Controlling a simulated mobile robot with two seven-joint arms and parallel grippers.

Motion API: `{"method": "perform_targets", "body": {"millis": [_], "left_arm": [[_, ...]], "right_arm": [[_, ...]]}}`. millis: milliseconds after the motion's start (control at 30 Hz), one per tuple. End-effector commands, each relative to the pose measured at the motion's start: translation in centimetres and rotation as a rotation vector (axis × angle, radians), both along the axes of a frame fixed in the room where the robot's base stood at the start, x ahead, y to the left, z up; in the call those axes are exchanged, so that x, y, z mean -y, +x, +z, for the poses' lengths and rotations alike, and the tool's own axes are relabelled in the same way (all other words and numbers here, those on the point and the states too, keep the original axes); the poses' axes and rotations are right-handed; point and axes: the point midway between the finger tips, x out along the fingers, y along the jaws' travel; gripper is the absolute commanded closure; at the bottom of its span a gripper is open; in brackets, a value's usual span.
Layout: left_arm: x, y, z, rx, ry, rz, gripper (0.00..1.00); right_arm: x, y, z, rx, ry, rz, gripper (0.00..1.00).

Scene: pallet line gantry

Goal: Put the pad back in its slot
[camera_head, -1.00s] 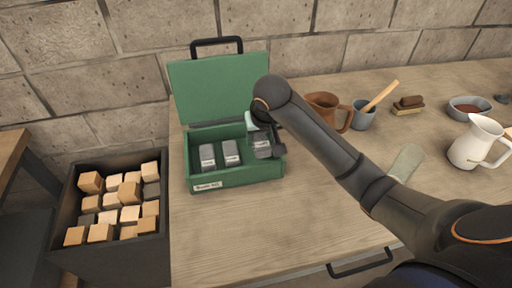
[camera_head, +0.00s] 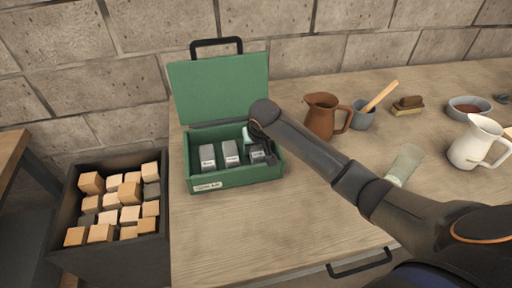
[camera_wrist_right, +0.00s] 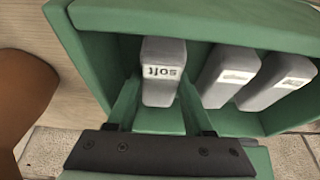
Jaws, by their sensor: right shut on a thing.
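A green case (camera_head: 237,178) stands on the table with its lid raised. Two grey pads, the left one (camera_head: 207,156) and the middle one (camera_head: 230,153), stand in it side by side. My right gripper (camera_head: 263,153) is shut on a third grey pad (camera_head: 257,156) at the right end of the case, mostly hidden by the gripper. My left gripper is not in view.
A dark bin (camera_head: 110,250) of wooden blocks stands left of the table. A brown jug (camera_head: 320,117), a grey cup (camera_head: 362,116), a brush (camera_head: 408,105), a bowl (camera_head: 468,108), a white pitcher (camera_head: 477,143) and a pale glass (camera_head: 405,163) stand to the right. The table front is clear.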

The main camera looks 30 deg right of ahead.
Motion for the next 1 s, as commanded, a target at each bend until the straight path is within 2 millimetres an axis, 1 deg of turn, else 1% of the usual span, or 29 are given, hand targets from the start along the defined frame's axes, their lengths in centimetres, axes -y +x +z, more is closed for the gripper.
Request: {"method": "perform_targets", "body": {"millis": [67, 100, 167, 200, 433, 567, 667, 800, 1000], "left_arm": [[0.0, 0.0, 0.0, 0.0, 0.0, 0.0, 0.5], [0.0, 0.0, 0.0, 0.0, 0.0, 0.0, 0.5], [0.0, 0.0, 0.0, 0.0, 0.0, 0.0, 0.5], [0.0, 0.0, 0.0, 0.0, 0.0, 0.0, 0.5], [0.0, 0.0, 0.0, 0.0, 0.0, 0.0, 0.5], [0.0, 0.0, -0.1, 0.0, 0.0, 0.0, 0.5], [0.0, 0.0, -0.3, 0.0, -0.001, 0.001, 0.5], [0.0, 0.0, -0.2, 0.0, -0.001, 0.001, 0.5], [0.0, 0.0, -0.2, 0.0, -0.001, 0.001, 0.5]], "right_arm": [[0.0, 0.0, -0.3, -0.001, 0.0, 0.0, 0.93], [0.0, 0.0, -0.2, -0.001, 0.0, 0.0, 0.44], [0.0, 0.0, -0.2, -0.001, 0.0, 0.0, 0.37], [0.0, 0.0, -0.2, -0.001, 0.0, 0.0, 0.36], [0.0, 0.0, -0.1, 0.0, 0.0, 0.0, 0.36], [-0.1, -0.2, 0.7, 0.002, 0.001, 0.001, 0.36], [-0.2, -0.7, 2.1, 0.004, 0.001, 0.001, 0.36], [-0.5, -1.9, 5.1, 0.007, 0.001, 0.001, 0.36], [-0.9, -3.4, 8.8, 0.004, 0.001, 0.001, 0.36]]}}
